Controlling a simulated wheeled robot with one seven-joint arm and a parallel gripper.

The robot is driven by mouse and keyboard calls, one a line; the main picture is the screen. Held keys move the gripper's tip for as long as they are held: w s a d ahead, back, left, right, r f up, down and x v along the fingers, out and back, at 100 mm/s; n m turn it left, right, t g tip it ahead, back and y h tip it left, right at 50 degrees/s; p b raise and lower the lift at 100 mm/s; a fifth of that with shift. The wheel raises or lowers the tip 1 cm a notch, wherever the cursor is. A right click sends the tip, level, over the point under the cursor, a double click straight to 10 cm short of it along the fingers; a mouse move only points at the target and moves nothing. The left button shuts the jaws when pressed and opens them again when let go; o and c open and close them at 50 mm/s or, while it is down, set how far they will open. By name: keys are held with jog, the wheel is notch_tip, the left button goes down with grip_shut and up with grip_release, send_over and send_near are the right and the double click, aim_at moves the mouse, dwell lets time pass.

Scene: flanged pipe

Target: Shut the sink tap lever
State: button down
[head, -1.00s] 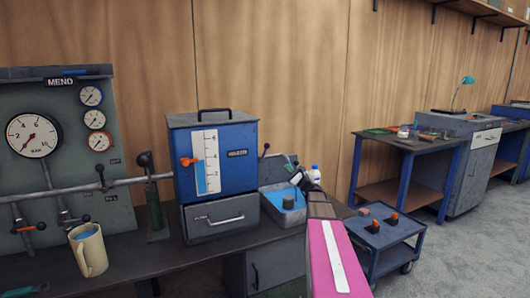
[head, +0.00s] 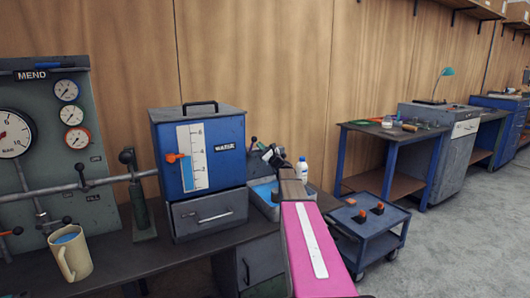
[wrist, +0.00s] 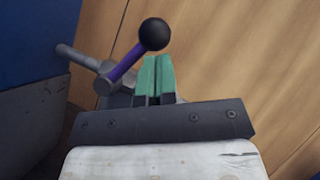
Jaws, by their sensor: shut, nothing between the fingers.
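The tap lever (wrist: 127,62) has a purple rod and a black ball knob. In the wrist view it slants up to the right from a grey pipe fitting on the blue tank's side. In the head view its small dark knob (head: 254,140) shows just right of the tank. My gripper (wrist: 158,58) has teal fingers pressed together, empty, close to the right of the rod and just below the knob in the wrist view. I cannot tell if they touch. In the head view my gripper (head: 265,150) is small and partly blurred above the sink (head: 262,207), which my arm partly hides.
The blue water tank (head: 232,168) stands left of the lever. A white bottle (head: 302,169) stands to the right, behind my arm. A beige jug (head: 75,260) is on the bench at left. A blue cart (head: 365,240) stands at right. The wooden wall lies behind.

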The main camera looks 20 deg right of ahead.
aim_at(254, 142)
jog(key=shift+w+a+r, duration=0.1)
jog(key=shift+w+a, duration=0.05)
jog(key=n+g, duration=0.1)
jog(key=a+r+n+g+y, duration=0.1)
jog(key=n, duration=0.1)
jog(key=a+r+n+g, duration=0.1)
jog(key=n, duration=0.1)
jog(key=shift+s+a+y, duration=0.15)
jog(key=shift+s+y, duration=0.1)
jog(key=shift+y, duration=0.05)
dwell(0.4)
